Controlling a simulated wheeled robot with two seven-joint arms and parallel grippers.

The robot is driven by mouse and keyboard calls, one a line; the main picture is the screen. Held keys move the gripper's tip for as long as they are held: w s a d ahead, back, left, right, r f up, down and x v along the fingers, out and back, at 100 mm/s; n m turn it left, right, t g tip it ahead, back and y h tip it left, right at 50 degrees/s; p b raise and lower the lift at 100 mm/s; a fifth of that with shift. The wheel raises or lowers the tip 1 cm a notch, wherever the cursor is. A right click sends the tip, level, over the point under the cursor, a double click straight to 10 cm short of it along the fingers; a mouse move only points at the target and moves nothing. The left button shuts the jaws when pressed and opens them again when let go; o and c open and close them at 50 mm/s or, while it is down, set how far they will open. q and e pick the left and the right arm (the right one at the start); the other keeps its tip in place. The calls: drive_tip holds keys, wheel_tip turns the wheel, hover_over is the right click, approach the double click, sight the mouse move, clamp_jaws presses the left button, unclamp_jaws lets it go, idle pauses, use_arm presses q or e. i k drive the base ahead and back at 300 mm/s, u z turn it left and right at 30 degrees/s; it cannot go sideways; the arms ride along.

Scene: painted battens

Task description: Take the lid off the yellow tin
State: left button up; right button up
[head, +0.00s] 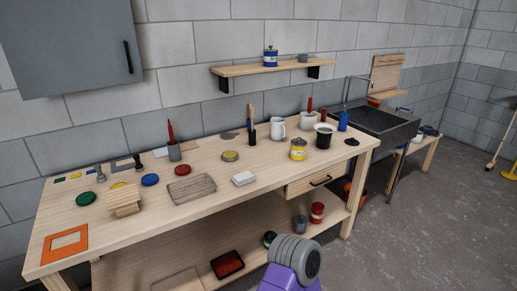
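The yellow tin (298,150) stands upright on the workbench (220,190), toward its right end, with a pale label band around its side. Its top looks covered, but the lid is too small in the view to make out clearly. Neither of my grippers is in view. A grey and purple part, which looks like one of my arm links, shows at the bottom edge, in front of the bench and apart from the tin.
A dark pot (324,137) stands close right of the tin, with a blue bottle (343,121) beyond. A white mug (278,128) stands behind left. A white block (243,178) and a low yellowish round tin (230,156) lie left. A shelf (240,70) hangs above.

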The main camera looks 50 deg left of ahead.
sight(299, 141)
drive_tip(key=u, duration=0.5)
drive_tip(key=i, duration=3.2)
drive_tip(key=u, duration=3.35)
drive_tip(key=i, duration=0.25)
drive_tip(key=z, duration=0.05)
